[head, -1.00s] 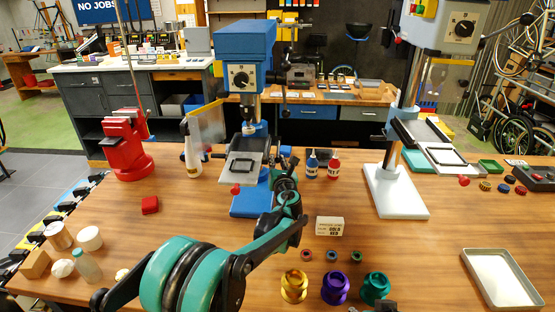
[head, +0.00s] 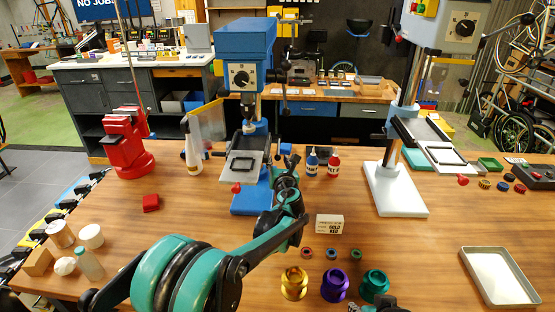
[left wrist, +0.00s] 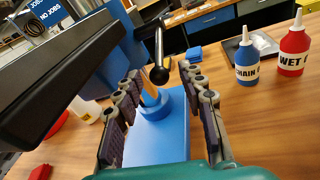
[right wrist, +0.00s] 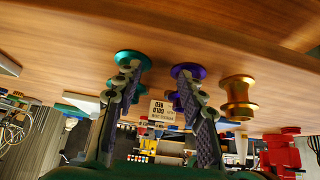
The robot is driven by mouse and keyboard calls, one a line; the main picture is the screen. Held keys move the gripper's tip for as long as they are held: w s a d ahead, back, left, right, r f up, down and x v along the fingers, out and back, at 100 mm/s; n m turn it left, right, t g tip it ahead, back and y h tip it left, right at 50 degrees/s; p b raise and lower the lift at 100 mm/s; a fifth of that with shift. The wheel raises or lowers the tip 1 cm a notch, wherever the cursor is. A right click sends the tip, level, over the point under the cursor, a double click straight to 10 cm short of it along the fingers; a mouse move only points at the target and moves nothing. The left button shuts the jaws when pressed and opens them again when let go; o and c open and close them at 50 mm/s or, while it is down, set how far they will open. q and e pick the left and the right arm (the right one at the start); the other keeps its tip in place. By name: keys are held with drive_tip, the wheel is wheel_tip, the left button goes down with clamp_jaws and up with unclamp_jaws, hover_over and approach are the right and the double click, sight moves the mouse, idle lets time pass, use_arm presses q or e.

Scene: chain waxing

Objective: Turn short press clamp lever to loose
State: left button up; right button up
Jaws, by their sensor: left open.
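The short blue drill press (head: 245,45) stands at the table's centre back on a blue base (head: 250,202); its base also shows in the left wrist view (left wrist: 155,145). A black lever with a rounded end (left wrist: 159,72), apparently the clamp lever, points toward the left wrist camera beside the blue column. My left gripper (head: 287,170) is at the right of this press. In the left wrist view its open fingers (left wrist: 158,82) lie either side of the lever; contact cannot be told. My right gripper (right wrist: 158,72) is open and empty, near the table's front.
A taller press with a white base (head: 396,190) stands to the right. Blue and red bottles (head: 312,163) (head: 334,165) stand just right of my left gripper. Gold, purple and green spools (head: 294,284) (head: 334,286) (head: 374,284) stand at the front. A small box (head: 329,224) lies behind them.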

use_arm(q)
drive_tip(key=v, duration=1)
drive_tip(key=shift+s, duration=0.25)
